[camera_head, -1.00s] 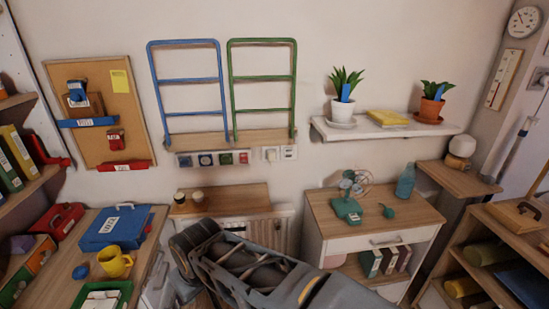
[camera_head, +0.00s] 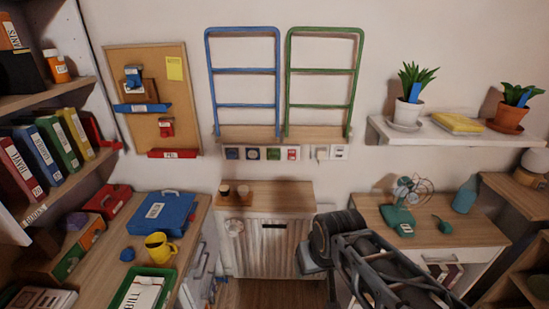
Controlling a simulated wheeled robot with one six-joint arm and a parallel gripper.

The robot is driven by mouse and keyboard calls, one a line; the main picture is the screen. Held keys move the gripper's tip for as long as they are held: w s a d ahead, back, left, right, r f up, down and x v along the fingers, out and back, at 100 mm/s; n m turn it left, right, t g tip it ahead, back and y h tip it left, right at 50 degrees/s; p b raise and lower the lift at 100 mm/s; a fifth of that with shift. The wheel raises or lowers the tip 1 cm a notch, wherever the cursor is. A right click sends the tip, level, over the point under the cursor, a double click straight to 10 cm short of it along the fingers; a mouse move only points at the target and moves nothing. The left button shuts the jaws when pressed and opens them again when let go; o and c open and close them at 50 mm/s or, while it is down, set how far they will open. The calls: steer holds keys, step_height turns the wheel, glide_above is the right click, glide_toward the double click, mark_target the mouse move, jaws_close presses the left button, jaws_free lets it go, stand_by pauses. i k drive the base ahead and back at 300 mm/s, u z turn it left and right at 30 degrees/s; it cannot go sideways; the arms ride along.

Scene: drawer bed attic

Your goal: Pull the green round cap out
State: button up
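A strip of small square wall plates runs under the wooden ledge at the centre of the back wall. My arm reaches in from the bottom right, in front of the cabinet and below the strip. It is well apart from the green piece. My gripper's fingers do not show.
A low cabinet (camera_head: 262,198) with two small cups stands below the strip. A blue rack (camera_head: 244,105) and a green rack (camera_head: 322,104) rest on the ledge. A cluttered desk (camera_head: 125,213) is at left; a drawer cabinet (camera_head: 425,238) with a fan is at right. Floor shows between them.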

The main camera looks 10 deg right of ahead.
mark_target(273, 154)
steer(key=k, duration=0.65)
steer(key=u, duration=0.45)
steer(key=i, duration=1.65)
steer(key=z, duration=0.45)
